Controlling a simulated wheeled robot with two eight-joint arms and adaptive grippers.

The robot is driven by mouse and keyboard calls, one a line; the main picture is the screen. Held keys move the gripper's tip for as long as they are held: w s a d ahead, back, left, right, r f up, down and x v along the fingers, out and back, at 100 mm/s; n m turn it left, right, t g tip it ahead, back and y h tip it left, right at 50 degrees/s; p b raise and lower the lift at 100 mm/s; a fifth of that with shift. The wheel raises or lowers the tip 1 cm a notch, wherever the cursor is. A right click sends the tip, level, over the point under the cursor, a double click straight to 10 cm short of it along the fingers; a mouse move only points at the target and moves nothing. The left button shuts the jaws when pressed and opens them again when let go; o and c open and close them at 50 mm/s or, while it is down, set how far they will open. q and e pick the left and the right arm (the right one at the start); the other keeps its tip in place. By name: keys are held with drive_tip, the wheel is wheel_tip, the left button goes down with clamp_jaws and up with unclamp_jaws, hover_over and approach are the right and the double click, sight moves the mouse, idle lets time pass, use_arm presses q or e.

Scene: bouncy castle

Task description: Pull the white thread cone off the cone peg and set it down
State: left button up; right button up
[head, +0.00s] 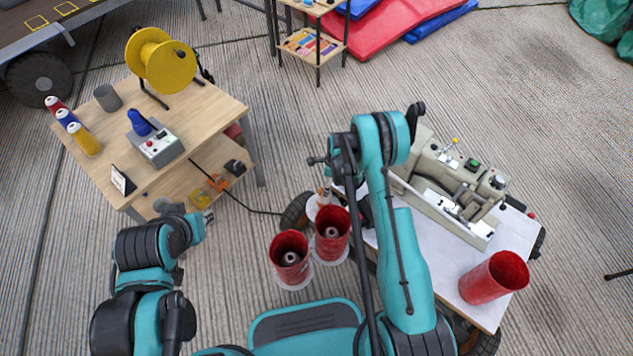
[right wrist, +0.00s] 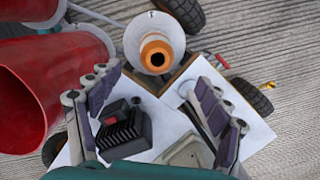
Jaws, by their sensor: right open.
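The white thread cone (right wrist: 136,36) is at the top middle of the right wrist view, seen nearly end-on with an orange tip. In the head view its pale body with the orange tip (head: 324,195) shows beside my right arm, partly hidden. The peg under it cannot be made out. My right gripper (right wrist: 157,78) is open and empty. Its fingers are spread left and right, with the cone beyond the fingertips and roughly centred between them. My right arm hides most of the gripper in the head view.
Two red cylinders (head: 330,236) (head: 289,260) stand on white discs close by the cone. A sewing machine (head: 450,180) and another red cylinder (head: 493,278) are on the white table (head: 440,275). A wooden table (head: 205,120) with a yellow reel (head: 162,62) stands left.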

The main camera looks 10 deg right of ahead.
drive_tip(key=m, duration=0.1)
hover_over(320, 201)
drive_tip(key=w+d, duration=0.2)
drive_tip(key=d, duration=0.1)
drive_tip(key=f, duration=0.4)
drive_tip(key=shift+s+a+f, duration=0.15)
drive_tip(key=shift+a+f, duration=0.1)
drive_tip(key=shift+f, duration=0.15)
drive_tip(key=f+b, duration=0.1)
drive_tip(key=f, duration=0.1)
drive_tip(key=f+b, duration=0.1)
drive_tip(key=f, duration=0.1)
drive_tip(key=f+b, duration=0.1)
drive_tip(key=f, duration=0.2)
drive_tip(key=shift+w+a+f, duration=0.1)
drive_tip(key=shift+w+a, duration=0.1)
drive_tip(key=shift+a, duration=0.2)
use_arm(q)
drive_tip(key=f, duration=0.3)
drive_tip(key=shift+w+a+f, duration=0.1)
drive_tip(key=shift+w+a, duration=0.2)
use_arm(e)
drive_tip(key=c, duration=1.5)
